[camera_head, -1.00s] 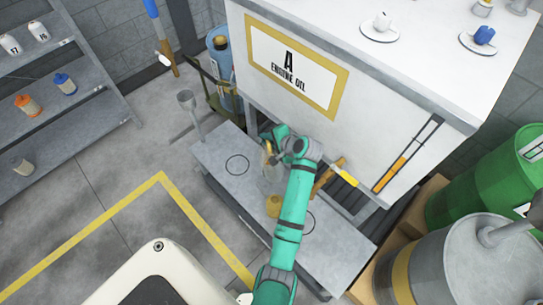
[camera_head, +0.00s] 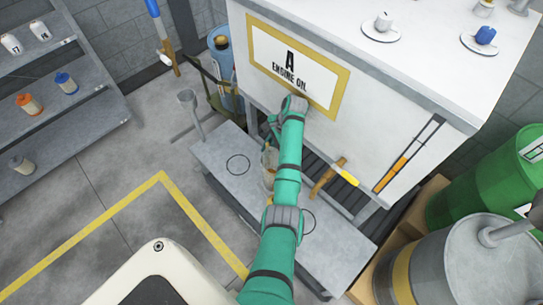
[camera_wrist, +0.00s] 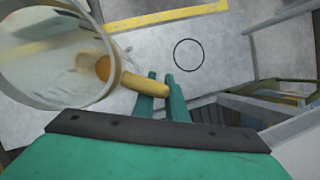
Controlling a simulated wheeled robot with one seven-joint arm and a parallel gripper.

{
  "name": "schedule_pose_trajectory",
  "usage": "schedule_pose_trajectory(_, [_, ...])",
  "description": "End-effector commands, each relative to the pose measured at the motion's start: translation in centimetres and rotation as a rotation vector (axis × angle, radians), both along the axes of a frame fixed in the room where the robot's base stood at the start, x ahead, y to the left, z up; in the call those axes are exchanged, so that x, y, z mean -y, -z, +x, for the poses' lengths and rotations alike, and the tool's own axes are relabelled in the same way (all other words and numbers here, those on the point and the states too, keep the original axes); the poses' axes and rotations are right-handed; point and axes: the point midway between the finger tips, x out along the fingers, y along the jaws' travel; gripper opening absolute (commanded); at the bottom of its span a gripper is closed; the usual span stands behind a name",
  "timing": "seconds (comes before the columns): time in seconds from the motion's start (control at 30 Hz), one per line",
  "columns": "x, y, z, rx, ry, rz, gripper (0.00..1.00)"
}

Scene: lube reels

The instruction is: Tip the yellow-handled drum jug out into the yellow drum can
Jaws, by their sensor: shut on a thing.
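The drum jug (camera_wrist: 45,60) is a clear, wide vessel with a yellow handle (camera_wrist: 140,84); it fills the upper left of the wrist view. My gripper (camera_wrist: 160,92) is shut on the handle and holds the jug. In the head view the jug (camera_head: 268,160) shows beside my green arm, over the grey bench, with a little amber in it. Its tilt is hard to tell there. The yellow drum can is hidden behind my arm in the head view. A rounded orange patch shows through the jug in the wrist view; I cannot tell whether it is the can.
The grey bench (camera_head: 225,170) has marked circles and a grey funnel-like stand (camera_head: 188,100) at its left end. Drums stand at right; a shelf (camera_head: 60,110) is at left.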

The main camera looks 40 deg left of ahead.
Motion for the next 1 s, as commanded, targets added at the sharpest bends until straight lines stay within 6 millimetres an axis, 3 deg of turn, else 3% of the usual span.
schedule_pose_trajectory(0.4, [-0.1, 0.0, -0.1, -0.012, -0.002, -0.016, 0.00])
schedule_pose_trajectory(0.77, [-0.2, -3.6, -0.1, -0.010, -0.002, -0.013, 0.00])
schedule_pose_trajectory(1.0, [-0.3, -3.9, -0.3, -0.012, -0.005, -0.015, 0.00])
